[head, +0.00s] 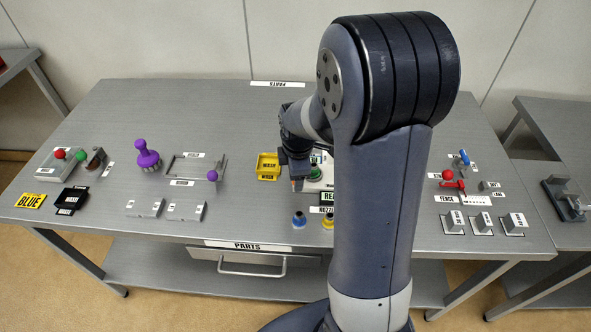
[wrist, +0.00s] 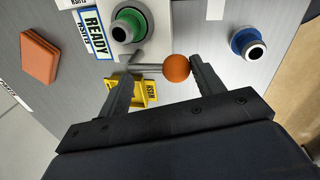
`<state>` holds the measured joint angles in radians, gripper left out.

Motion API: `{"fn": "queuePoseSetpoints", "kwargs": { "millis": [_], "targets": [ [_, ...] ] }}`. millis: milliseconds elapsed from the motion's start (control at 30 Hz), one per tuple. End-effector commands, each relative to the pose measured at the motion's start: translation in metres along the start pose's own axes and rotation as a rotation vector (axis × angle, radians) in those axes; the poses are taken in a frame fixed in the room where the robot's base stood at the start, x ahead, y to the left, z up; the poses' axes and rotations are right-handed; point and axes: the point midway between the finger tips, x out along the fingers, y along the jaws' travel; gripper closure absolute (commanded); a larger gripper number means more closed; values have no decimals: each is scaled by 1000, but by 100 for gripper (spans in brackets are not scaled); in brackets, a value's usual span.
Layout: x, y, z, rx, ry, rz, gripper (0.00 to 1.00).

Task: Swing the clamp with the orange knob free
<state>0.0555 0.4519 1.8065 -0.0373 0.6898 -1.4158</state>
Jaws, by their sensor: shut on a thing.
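The orange knob (wrist: 176,68) is a round ball in the wrist view, at the end of a thin grey clamp bar (wrist: 148,68). My gripper (wrist: 163,62) has one finger on each side of the knob and bar and is shut on the clamp at the knob. The right finger lies close against the knob. A green ring-shaped part (wrist: 135,18) sits on a pale block just beyond the bar. In the head view my gripper (head: 297,182) is low over the table's middle, and my arm hides much of the clamp and its block.
A yellow tray (head: 268,167) stands left of my gripper; it also shows in the wrist view (wrist: 147,92). A blue nozzle (head: 299,221) and a yellow one (head: 327,222) stand in front. A READY label (wrist: 93,32) lies beside the block. A purple knob (head: 147,155) stands farther left.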

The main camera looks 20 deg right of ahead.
Motion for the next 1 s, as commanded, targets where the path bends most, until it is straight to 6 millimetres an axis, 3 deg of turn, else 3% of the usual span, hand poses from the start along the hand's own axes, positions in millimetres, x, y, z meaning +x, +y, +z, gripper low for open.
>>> {"fn": "queuePoseSetpoints", "kwargs": {
  "millis": [300,333,567,867,1000],
  "targets": [
    [3,-4,1,-7,-2,-13,78],
    [3,-4,1,-7,-2,-13,35],
    [3,-3,0,-5,-2,-10,16],
    [0,-1,0,-3,-1,-4,15],
    [-10,0,0,-3,-1,-1,15]
  ]
}}
